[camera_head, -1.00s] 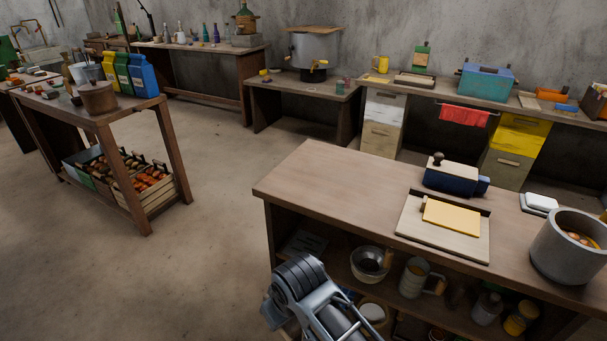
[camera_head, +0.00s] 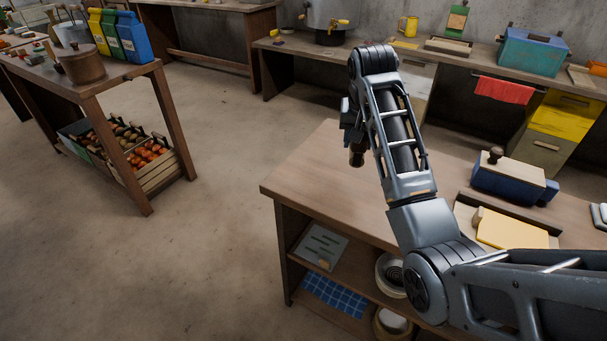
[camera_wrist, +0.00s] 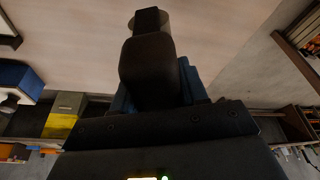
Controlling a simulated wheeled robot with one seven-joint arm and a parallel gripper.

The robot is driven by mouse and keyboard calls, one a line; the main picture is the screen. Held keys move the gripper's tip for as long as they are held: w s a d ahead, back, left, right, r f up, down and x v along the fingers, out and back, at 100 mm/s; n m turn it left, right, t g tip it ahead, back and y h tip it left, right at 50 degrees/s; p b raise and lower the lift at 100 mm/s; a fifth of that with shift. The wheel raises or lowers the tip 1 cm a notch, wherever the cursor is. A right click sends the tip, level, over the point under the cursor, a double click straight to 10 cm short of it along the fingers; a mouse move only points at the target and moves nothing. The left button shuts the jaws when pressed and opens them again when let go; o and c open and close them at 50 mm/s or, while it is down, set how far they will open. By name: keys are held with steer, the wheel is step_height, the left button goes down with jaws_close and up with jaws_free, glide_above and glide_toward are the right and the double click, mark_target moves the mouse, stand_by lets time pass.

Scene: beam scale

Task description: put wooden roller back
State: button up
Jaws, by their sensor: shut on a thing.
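My gripper (camera_head: 356,150) hangs fingers down above the left part of the near wooden workbench (camera_head: 310,175). It is shut on a small brown piece, which I take to be the wooden roller; its rounded end (camera_wrist: 180,18) shows past the dark fingers in the wrist view. The fingers hide most of it, and its full shape cannot be told. On the bench to the right lies a pale board (camera_head: 466,217) with a yellow slab (camera_head: 512,232) on it.
A blue box with a wooden top and dark knob (camera_head: 510,178) stands behind the board. The bench's left top is bare. A side table (camera_head: 115,80) stands left across open floor.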

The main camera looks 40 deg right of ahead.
steer(key=w+a+f, duration=0.2)
steer(key=w, duration=0.1)
steer(key=w+a+f, duration=0.2)
steer(key=w, duration=0.1)
steer(key=w+a+f+p, duration=0.1)
steer(key=w+a+f, duration=0.1)
steer(key=w+a, duration=0.1)
steer(key=shift+f, duration=0.4)
steer(key=shift+f+p, duration=0.35)
steer(key=shift+f, duration=1.6)
steer(key=shift+f, duration=0.1)
steer(key=o, duration=1)
steer(key=b+v, duration=0.1)
steer(key=v, duration=1.1)
